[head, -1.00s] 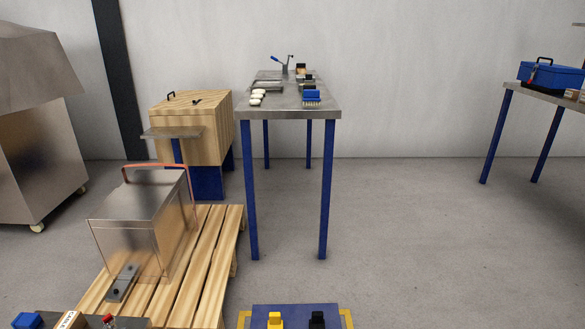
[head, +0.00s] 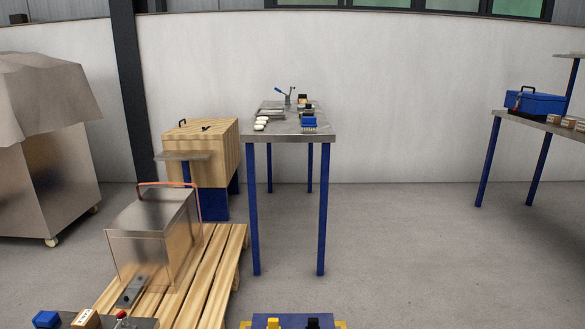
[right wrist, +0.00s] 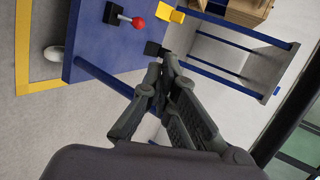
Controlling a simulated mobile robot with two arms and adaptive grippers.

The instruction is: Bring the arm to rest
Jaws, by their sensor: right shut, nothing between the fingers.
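My right gripper (right wrist: 162,75) shows in the right wrist view with its dark fingers drawn together and nothing between them. It is near a blue board (right wrist: 100,45) that carries a red-knobbed lever (right wrist: 137,22), a yellow block (right wrist: 171,14) and a black block (right wrist: 152,48). I cannot tell whether the fingers touch the board. My left gripper is in neither view. No gripper shows in the head view.
A steel table (head: 290,138) with blue legs stands ahead. A metal box (head: 155,235) sits on a wooden pallet (head: 215,262) at left. A blue toolbox (head: 534,101) lies on a table at right. The floor between is clear.

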